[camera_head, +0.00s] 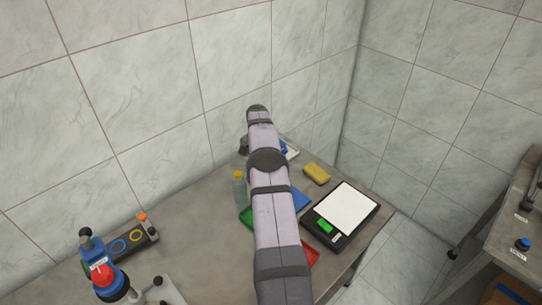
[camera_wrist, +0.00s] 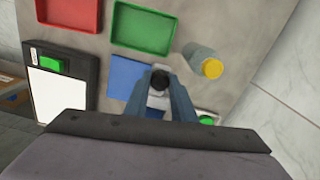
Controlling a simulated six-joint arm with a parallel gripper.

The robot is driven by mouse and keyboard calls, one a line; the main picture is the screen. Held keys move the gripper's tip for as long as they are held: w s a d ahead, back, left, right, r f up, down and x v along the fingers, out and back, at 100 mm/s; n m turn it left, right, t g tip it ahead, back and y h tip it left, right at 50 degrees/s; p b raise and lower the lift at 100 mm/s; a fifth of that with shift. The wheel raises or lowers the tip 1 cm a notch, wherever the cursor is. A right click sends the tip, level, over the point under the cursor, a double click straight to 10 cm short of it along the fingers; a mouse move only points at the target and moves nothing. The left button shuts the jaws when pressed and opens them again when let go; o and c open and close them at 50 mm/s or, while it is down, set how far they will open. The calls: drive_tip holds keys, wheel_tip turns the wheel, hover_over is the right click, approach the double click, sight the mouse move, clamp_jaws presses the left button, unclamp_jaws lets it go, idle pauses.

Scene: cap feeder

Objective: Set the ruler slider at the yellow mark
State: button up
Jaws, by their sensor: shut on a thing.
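In the wrist view my gripper (camera_wrist: 161,92) is shut on a small black knob (camera_wrist: 160,78). A pale piece shows between the blue-grey fingers just below the knob; whether this is the ruler slider I cannot tell. The gripper body hides what lies beneath, and I see no ruler scale or yellow mark on one. In the head view my arm hides the gripper and the knob. A white item with a blue part (camera_head: 287,149) shows just right of the arm's far end.
Near the gripper stand a clear bottle with a yellow cap (camera_wrist: 212,68), a green tray (camera_wrist: 147,26) and a blue mat (camera_wrist: 127,76). A red tray (camera_wrist: 69,27) and a scale (camera_wrist: 83,68) lie farther off. A yellow sponge (camera_head: 317,173) lies by the scale.

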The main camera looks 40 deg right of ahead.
drive_tip(key=shift+f+b, duration=0.65)
drive_tip(key=shift+f, duration=0.45)
drive_tip(key=o, duration=0.8)
drive_tip(key=shift+o, duration=0.2)
drive_tip(key=shift+r, duration=0.15)
drive_tip(key=shift+r+p, duration=2.3)
drive_tip(key=shift+r, duration=1.65)
